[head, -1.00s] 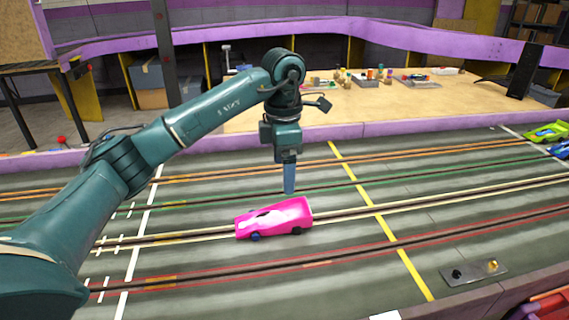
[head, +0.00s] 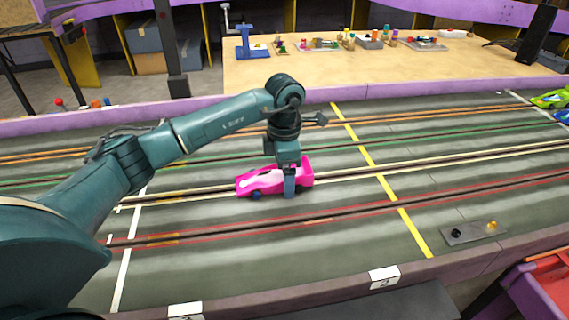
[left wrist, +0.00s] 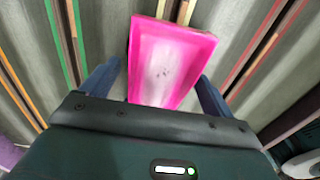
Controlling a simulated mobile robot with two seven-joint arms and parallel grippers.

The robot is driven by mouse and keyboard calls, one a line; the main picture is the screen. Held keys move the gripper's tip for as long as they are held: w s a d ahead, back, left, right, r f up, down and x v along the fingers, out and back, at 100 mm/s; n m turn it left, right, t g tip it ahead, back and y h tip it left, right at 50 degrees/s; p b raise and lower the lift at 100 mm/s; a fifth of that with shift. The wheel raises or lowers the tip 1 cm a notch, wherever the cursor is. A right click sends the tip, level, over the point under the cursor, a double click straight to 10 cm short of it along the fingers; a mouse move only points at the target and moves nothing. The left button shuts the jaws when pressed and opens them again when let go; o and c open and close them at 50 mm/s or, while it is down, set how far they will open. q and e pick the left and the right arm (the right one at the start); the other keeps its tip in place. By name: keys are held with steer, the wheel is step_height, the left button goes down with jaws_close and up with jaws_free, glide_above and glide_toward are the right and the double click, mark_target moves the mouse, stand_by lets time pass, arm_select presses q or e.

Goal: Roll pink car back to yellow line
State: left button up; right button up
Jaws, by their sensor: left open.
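The pink car (head: 262,182) sits on the track on the pale cream slot lane, left of the yellow line (head: 380,178). It has a whitish patch on top and dark wheels. My left gripper (head: 289,190) is lowered at the car's right end, with one finger in front of its near side. In the left wrist view the pink car (left wrist: 165,65) lies between the two spread blue fingers of my left gripper (left wrist: 157,90). Small gaps seem to remain beside the car. My right gripper is in neither view.
Green and blue cars (head: 550,99) stand at the far right. A grey plate with two knobs (head: 473,232) lies on the track's near right. A white line (head: 124,268) crosses the track at left. A purple barrier (head: 380,90) runs behind. Track between car and yellow line looks clear.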

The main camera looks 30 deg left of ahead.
mark_target(305, 169)
arm_select(q)
steer(key=shift+c, duration=0.6)
steer(key=c, duration=1.1)
steer(key=shift+o, duration=0.2)
steer(key=shift+w+d+b, duration=0.15)
steer(key=shift+w+d, duration=0.5)
steer(key=shift+d, duration=0.2)
steer(key=shift+w+d+b, duration=0.15)
steer(key=shift+w+d, duration=0.45)
steer(key=shift+d, duration=0.2)
steer(key=shift+d, duration=0.1)
steer(key=shift+w+d, duration=0.15)
steer(key=shift+w, duration=0.05)
steer(key=shift+w+d+b, duration=0.35)
steer(key=shift+w+d, duration=0.45)
steer(key=shift+d, duration=0.25)
steer(key=shift+w+d, duration=0.15)
steer(key=shift+d, duration=0.1)
